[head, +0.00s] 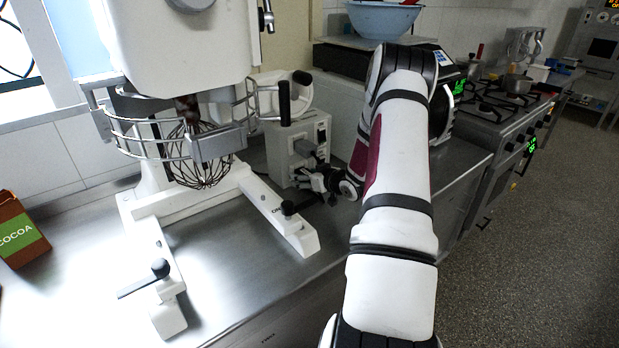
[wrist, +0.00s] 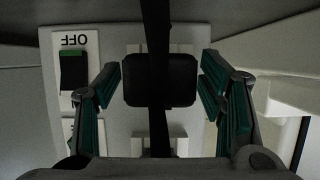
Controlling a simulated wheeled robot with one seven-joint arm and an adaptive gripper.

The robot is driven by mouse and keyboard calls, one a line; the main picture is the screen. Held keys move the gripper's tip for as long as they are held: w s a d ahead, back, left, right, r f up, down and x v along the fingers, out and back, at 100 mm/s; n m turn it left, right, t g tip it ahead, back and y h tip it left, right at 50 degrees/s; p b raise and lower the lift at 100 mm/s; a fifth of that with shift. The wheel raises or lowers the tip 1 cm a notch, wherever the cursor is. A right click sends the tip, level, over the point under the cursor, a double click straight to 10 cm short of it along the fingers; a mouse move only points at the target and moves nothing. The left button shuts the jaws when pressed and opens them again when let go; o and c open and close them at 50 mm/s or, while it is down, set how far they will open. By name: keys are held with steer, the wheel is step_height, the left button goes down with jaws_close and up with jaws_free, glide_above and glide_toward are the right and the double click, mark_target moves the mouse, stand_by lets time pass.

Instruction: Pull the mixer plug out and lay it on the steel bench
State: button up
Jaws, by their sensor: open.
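The black mixer plug (wrist: 160,80) sits at the socket panel (wrist: 190,65), seen face-on in the wrist view. Its dark cable (wrist: 157,30) runs up and down across the middle of that view. My gripper (wrist: 161,85) is open, with one finger on each side of the plug and a visible gap on both sides. In the head view my gripper (head: 318,178) is at the front of the white socket box (head: 283,148) on the steel bench (head: 225,255). The big white mixer (head: 170,45) with its wire whisk stands to the left.
A switch (wrist: 73,70) marked OFF is beside the plug on the panel. The mixer's leg (head: 285,222) with a dark knob lies in front of my gripper. A cocoa box (head: 18,232) stands far left. Bare bench shows between the mixer's legs.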

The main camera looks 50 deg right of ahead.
steer(key=shift+c, duration=0.5)
steer(key=c, duration=1.3)
steer(key=shift+s, duration=0.1)
steer(key=shift+s+a+p, duration=0.25)
steer(key=shift+s+p, duration=0.4)
steer(key=shift+s, duration=0.5)
steer(key=shift+s+a+p, duration=0.25)
steer(key=shift+s+p, duration=0.35)
steer(key=shift+s, duration=0.35)
steer(key=shift+s+a+p, duration=0.25)
steer(key=shift+s+p, duration=0.3)
steer(key=shift+s, duration=0.4)
